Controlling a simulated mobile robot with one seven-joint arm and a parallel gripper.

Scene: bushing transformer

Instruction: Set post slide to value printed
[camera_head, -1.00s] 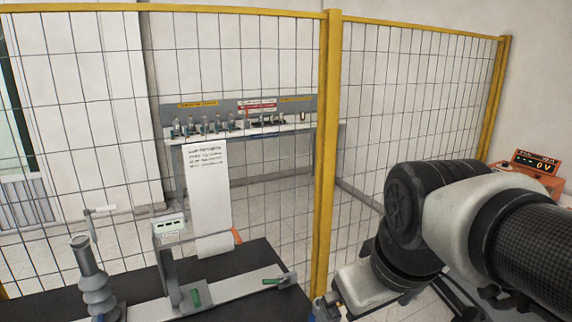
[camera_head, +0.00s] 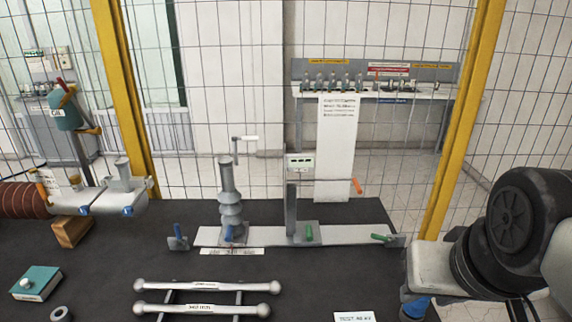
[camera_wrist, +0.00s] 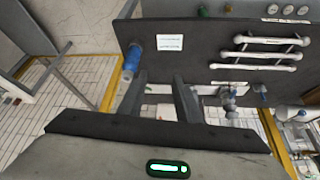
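The post slide is an upright grey post (camera_head: 291,207) with a small display box (camera_head: 300,162) on top. Its foot sits on a flat pale rail (camera_head: 265,236) on the dark table; the display's value is too small to read. Green handles show at the foot (camera_head: 309,233) and at the rail's right end (camera_head: 381,237). A ribbed grey bushing (camera_head: 230,205) stands left of the post. A printed sheet (camera_head: 337,150) hangs behind; its text is unreadable. My gripper (camera_wrist: 159,76) is open and empty in the wrist view; its fingers are not clearly visible in the head view.
White bars (camera_head: 205,286) lie at the table's front, with a white label card (camera_head: 354,316) to their right. A blue part (camera_wrist: 132,60) shows near my left finger. A teal box (camera_head: 36,283) lies at front left. Yellow-framed mesh fencing (camera_head: 465,110) stands behind the table.

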